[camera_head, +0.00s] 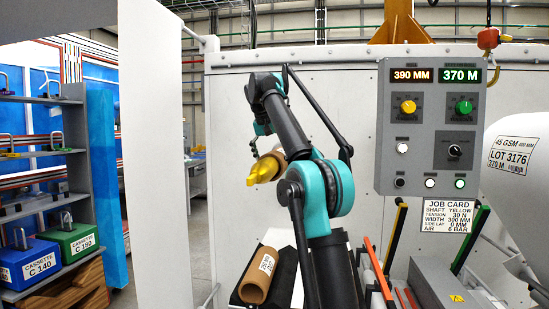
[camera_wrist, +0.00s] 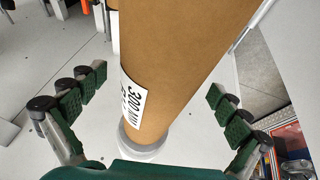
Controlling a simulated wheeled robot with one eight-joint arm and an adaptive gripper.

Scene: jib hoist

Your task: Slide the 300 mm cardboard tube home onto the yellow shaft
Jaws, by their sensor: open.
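The brown cardboard tube labelled 300 MM (camera_wrist: 185,60) runs between the fingers of my gripper (camera_wrist: 157,84) in the wrist view. The fingers stand apart on both sides, clear of it. Its lower end meets a pale grey round collar (camera_wrist: 146,151); I cannot tell whether they touch. In the head view the tube (camera_head: 272,156) is around the yellow shaft (camera_head: 262,171), whose end sticks out towards the camera. My arm hides part of the tube and most of my gripper there.
A second labelled brown tube (camera_head: 256,285) lies in a black cradle below. A grey control panel (camera_head: 430,120) reads 390 MM and 370 M, with a job card (camera_head: 460,210) under it. A white roll (camera_head: 515,160) is at right, a cassette rack (camera_head: 45,200) at left.

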